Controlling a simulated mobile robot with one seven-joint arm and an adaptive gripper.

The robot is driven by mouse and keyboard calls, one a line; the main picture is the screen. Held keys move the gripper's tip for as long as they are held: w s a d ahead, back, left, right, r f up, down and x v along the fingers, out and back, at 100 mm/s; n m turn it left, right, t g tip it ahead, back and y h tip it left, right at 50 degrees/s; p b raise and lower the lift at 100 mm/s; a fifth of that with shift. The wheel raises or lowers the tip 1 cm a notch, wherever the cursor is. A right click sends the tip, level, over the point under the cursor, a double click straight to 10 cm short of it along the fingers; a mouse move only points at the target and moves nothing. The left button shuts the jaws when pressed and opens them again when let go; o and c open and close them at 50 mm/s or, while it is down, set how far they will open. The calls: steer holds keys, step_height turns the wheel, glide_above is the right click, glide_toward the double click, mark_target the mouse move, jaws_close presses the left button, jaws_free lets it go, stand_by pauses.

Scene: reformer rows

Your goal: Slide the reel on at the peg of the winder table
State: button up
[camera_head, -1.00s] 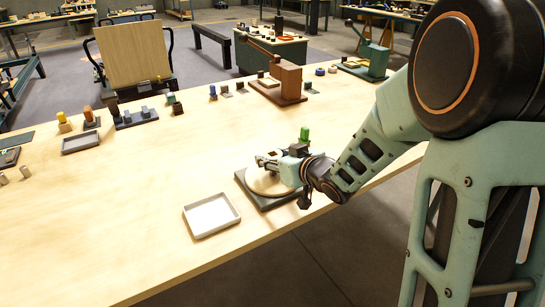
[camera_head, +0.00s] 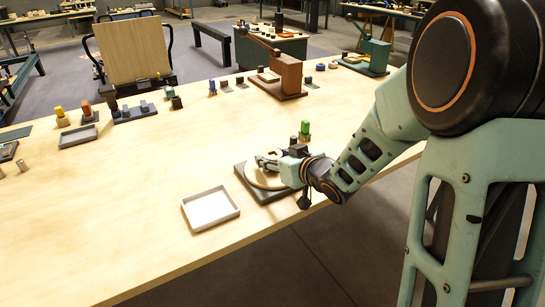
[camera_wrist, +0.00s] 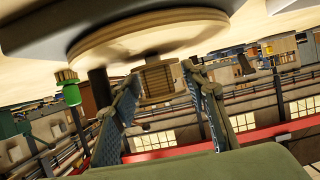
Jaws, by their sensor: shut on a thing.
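The winder table is a dark square base (camera_head: 246,187) with a pale round disc (camera_head: 262,181) on it, near the front edge of the workbench. In the wrist view the disc (camera_wrist: 150,38) spans the top, with the scene upside down. My gripper (camera_head: 264,160) is low over the disc. In the wrist view my gripper (camera_wrist: 158,88) is shut on a tan ribbed piece, which I take to be the reel (camera_wrist: 158,80). Its end lies close to the disc; I cannot tell if they touch.
A green cylinder (camera_head: 305,127) stands just behind the base. A shallow grey tray (camera_head: 210,209) lies to its left. A brown stand (camera_head: 288,75) and several small pieces line the far edge. The middle of the workbench (camera_head: 170,165) is clear.

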steer(key=shift+f+b, duration=0.35)
steer(key=shift+f, duration=0.15)
steer(key=o, duration=1.2)
steer(key=shift+d+r, duration=0.1)
steer(key=shift+s+d+r, duration=0.1)
steer(key=shift+s+d, duration=0.05)
steer(key=shift+s, duration=0.1)
steer(key=v, duration=1.1)
steer(key=shift+s, duration=0.2)
